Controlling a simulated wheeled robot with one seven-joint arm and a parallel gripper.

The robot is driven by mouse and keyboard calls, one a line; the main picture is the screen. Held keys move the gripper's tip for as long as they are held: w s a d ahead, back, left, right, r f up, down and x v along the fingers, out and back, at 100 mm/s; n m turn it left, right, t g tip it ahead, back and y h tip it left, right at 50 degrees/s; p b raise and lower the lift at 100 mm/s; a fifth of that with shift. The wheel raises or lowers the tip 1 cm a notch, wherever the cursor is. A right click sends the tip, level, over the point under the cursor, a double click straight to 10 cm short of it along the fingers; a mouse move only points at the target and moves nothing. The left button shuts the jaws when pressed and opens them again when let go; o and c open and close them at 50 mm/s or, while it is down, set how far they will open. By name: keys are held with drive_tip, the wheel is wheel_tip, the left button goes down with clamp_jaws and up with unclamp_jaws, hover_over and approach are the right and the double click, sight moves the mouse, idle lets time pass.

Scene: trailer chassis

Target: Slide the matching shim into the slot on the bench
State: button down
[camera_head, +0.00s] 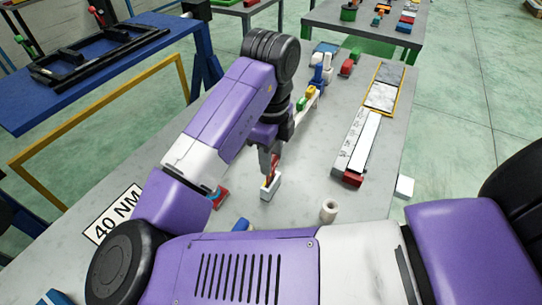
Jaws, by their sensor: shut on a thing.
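My gripper (269,168) points down over the middle of the grey bench (308,206). It is shut on a thin red piece, likely a shim (272,172), that stands upright between the fingers. A small white block (271,187) is directly below the red piece. The lower end of the red piece meets the top of the block in this view. I cannot tell whether it is inside a slot or just in front of it. The fingers hide part of the red piece.
A red and blue item (219,197) lies left of the white block, partly behind my arm. A long white bar (363,141) with a red end and several coloured parts lie farther back. My arm hides the near bench.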

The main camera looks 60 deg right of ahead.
drive_tip(key=shift+f+b, duration=1.95)
drive_tip(key=shift+f, duration=0.5)
idle(0.4)
drive_tip(key=shift+c, duration=1.4)
unclamp_jaws()
drive_tip(key=shift+r+p, duration=2.9)
drive_tip(key=shift+r, duration=0.6)
